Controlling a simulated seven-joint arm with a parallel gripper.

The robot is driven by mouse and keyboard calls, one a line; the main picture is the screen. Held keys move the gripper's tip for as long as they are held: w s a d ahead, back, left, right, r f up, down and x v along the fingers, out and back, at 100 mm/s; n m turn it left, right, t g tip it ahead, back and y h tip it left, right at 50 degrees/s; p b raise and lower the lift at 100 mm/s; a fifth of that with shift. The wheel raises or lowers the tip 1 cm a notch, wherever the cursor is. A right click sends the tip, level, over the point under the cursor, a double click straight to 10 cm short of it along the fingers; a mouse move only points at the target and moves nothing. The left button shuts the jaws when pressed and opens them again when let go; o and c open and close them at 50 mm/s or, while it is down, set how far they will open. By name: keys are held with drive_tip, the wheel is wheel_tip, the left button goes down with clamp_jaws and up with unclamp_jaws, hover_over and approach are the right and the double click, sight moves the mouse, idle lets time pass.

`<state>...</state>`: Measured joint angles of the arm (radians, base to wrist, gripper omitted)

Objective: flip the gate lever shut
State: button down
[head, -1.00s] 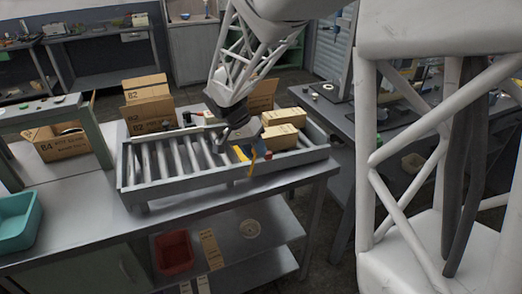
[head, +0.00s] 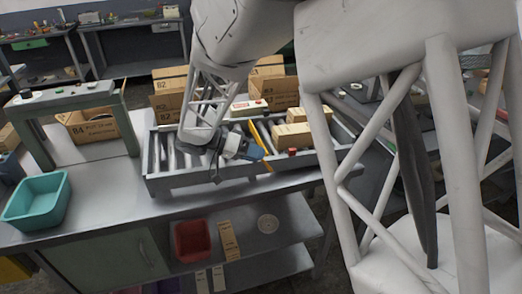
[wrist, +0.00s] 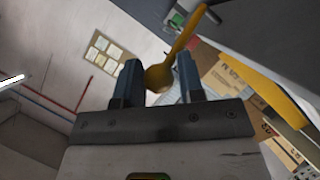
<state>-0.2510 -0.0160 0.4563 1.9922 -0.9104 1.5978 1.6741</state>
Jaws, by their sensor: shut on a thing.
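The yellow gate lever (wrist: 184,38) shows in the wrist view, with its rounded end between my gripper's two blue fingers. My gripper (wrist: 158,84) is shut on that end. In the head view my gripper (head: 252,151) is low at the front side of the roller conveyor (head: 190,181), pointing right. Yellow parts (head: 266,137) show just beyond its fingertips, slanting across the conveyor. A broad yellow piece (wrist: 262,82) also shows right of the fingers in the wrist view. The lever's pivot is not clear.
Cardboard boxes (head: 294,135) lie on the conveyor's right part, and open cartons (head: 170,84) stand behind it. A small red knob (head: 292,151) is on the front rail. A teal bin (head: 36,199) stands on the bench at left; the bench between is clear.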

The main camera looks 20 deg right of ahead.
drive_tip(key=shift+s+a+f, duration=0.15)
drive_tip(key=shift+a+f, duration=0.3)
drive_tip(key=shift+f, duration=0.15)
drive_tip(key=c, duration=0.8)
unclamp_jaws()
drive_tip(key=shift+r, duration=0.1)
drive_tip(key=shift+w+a+r, duration=0.1)
drive_tip(key=shift+w+a, duration=0.1)
drive_tip(key=shift+v, duration=3.7)
drive_tip(key=shift+d, duration=0.1)
